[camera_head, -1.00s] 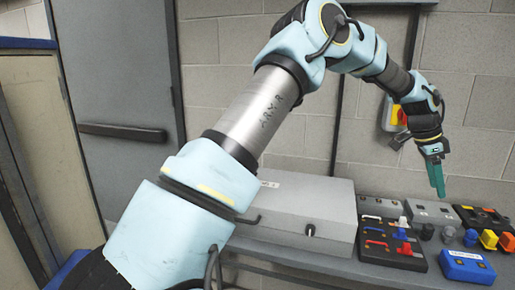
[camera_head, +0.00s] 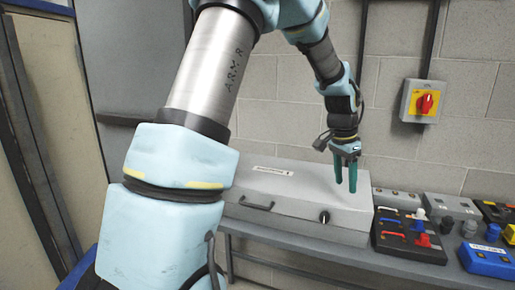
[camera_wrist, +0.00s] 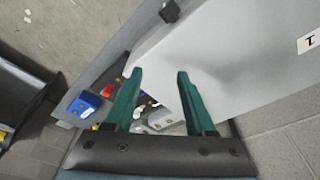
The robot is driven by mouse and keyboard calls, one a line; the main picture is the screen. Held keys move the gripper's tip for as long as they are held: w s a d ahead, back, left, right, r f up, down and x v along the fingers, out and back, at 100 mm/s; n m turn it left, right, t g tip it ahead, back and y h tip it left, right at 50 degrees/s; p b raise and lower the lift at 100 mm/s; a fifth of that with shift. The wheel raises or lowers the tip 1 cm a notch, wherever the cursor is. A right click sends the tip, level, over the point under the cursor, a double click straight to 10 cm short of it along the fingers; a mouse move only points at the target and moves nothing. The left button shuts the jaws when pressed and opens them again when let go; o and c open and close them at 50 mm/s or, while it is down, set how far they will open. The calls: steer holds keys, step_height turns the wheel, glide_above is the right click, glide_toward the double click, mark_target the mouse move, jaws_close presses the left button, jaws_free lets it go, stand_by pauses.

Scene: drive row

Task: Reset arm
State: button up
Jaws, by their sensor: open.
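My gripper (camera_head: 346,173) has two teal fingers that point down over the grey box on the bench in the head view. The fingers are apart with nothing between them. In the wrist view my gripper (camera_wrist: 155,88) also shows open and empty, with the box's grey surface beyond the fingertips. My arm reaches up from the lower left and bends down at the right. I cannot tell the exact height of the fingertips above the box.
The grey box (camera_head: 280,205) has a handle and black knob. Right of it are a black panel with coloured handles (camera_head: 408,236) and a blue box (camera_head: 486,259). A yellow switch box with a red knob (camera_head: 421,101) hangs on the wall. A grey door (camera_head: 135,60) stands left.

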steer(key=s+a+f+n+b, duration=0.1)
steer(key=s+a+n, duration=0.3)
steer(key=a, duration=0.6)
steer(key=s+a+f+n+y+b, duration=0.1)
steer(key=s+a+f+n+b, duration=0.1)
steer(key=a, duration=0.8)
steer(key=s+a+f+n+y+b, duration=0.1)
steer(key=s+a+f+n, duration=0.3)
steer(key=a, duration=0.6)
steer(key=shift+s+a+f+n+t+b, duration=0.4)
steer(key=shift+s+n, duration=0.4)
steer(key=shift+n, duration=0.4)
